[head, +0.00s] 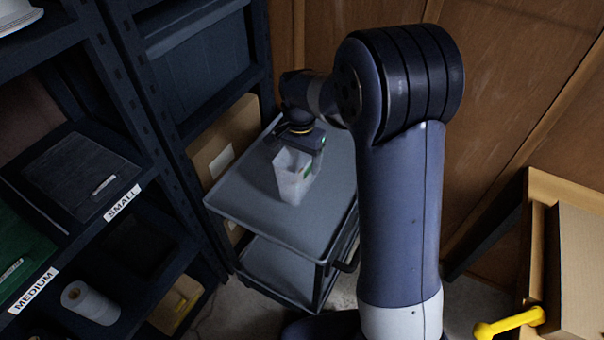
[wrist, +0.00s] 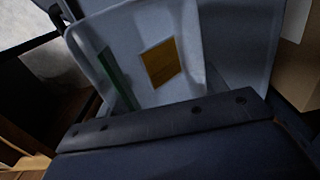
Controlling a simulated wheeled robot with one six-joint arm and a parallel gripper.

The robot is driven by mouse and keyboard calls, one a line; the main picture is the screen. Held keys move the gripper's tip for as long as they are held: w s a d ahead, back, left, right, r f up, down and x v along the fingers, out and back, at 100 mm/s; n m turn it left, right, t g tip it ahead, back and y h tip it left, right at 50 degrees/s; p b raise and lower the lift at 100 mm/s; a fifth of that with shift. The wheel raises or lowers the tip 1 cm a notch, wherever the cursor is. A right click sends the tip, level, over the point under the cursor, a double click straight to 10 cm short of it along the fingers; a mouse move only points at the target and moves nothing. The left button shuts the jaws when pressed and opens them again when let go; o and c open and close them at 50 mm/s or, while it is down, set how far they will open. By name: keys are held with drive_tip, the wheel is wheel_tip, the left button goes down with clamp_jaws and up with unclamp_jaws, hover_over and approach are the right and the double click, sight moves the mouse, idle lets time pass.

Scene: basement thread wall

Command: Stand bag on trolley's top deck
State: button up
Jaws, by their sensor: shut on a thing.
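The pale, whitish bag (head: 293,180) is upright in the head view, over the trolley's grey top deck (head: 245,212). I cannot tell whether its base touches the deck. My gripper (head: 303,150) is shut on the bag's upper part, with a green patch showing beside the jaws. In the wrist view, the bag (wrist: 125,40) fills much of the upper middle, with an orange-yellow square and a green strip on it. My gripper's dark jaw (wrist: 165,122) crosses in front and hides its lower part.
Dark shelving with labels SMALL (head: 122,203) and MEDIUM (head: 35,291) stands left of the trolley. A cardboard box (head: 222,140) is behind the trolley's left side. The deck's front is clear.

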drive_tip(key=shift+f, duration=3.25)
drive_tip(key=shift+f, duration=0.1)
drive_tip(key=o, duration=1)
wheel_tip(320, 180, up, 12)
drive_tip(key=shift+r, duration=0.15)
drive_tip(key=shift+o, duration=0.6)
